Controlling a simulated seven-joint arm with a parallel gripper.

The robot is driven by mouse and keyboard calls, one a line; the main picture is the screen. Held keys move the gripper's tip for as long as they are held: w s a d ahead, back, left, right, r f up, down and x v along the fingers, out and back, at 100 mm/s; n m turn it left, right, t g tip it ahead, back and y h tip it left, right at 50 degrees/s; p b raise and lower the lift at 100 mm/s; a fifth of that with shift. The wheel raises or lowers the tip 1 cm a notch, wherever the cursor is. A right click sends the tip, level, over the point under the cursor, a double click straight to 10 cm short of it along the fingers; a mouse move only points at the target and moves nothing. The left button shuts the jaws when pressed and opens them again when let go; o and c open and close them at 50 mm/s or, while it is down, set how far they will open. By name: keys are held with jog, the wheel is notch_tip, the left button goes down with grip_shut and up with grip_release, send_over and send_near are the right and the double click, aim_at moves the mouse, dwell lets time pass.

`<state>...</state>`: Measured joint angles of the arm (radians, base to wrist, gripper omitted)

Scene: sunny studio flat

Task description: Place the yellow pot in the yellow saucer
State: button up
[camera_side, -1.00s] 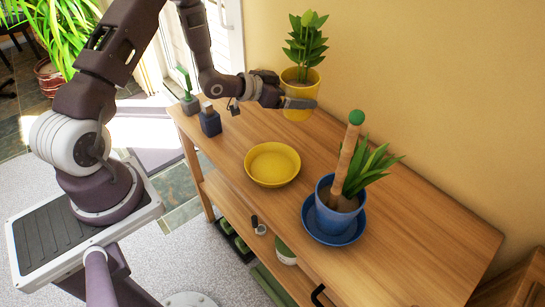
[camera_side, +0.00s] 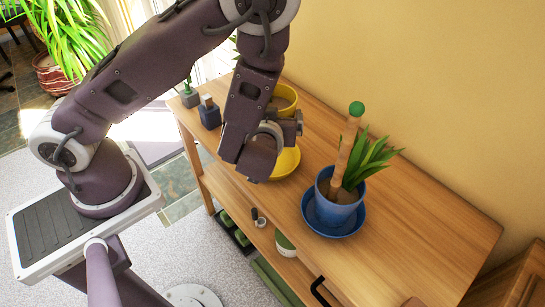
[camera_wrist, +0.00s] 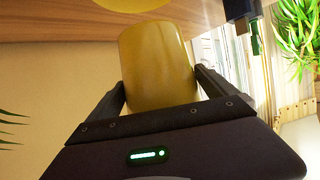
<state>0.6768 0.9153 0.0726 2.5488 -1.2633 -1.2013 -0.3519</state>
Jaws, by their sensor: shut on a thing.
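The yellow pot (camera_side: 289,98) is partly hidden behind my gripper (camera_side: 288,121) in the side view, with its rim showing above. In the wrist view the yellow pot (camera_wrist: 158,70) sits between the two fingers of my gripper (camera_wrist: 160,88), which is shut on it. The yellow saucer (camera_side: 287,163) is on the wooden table, partly covered by my wrist. The saucer also shows at the top edge of the wrist view (camera_wrist: 130,3), apart from the pot in that picture.
A blue pot (camera_side: 338,208) with a plant and a green-tipped pole stands in a blue saucer (camera_side: 333,230) to the right of the yellow saucer. A dark blue bottle (camera_side: 209,113) stands at the table's left end. The table's right part (camera_side: 430,235) is clear.

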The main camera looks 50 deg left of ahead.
notch_tip(320, 180, down, 10)
jog(key=shift+s+a+r, duration=0.1)
jog(key=shift+r, duration=0.1)
jog(key=o, duration=1.7)
jog(key=shift+f, duration=0.2)
jog(key=shift+c, duration=0.2)
jog(key=shift+o, duration=0.2)
jog(key=shift+s+r, duration=0.1)
jog(key=shift+r, duration=0.1)
jog(key=v, duration=1.2)
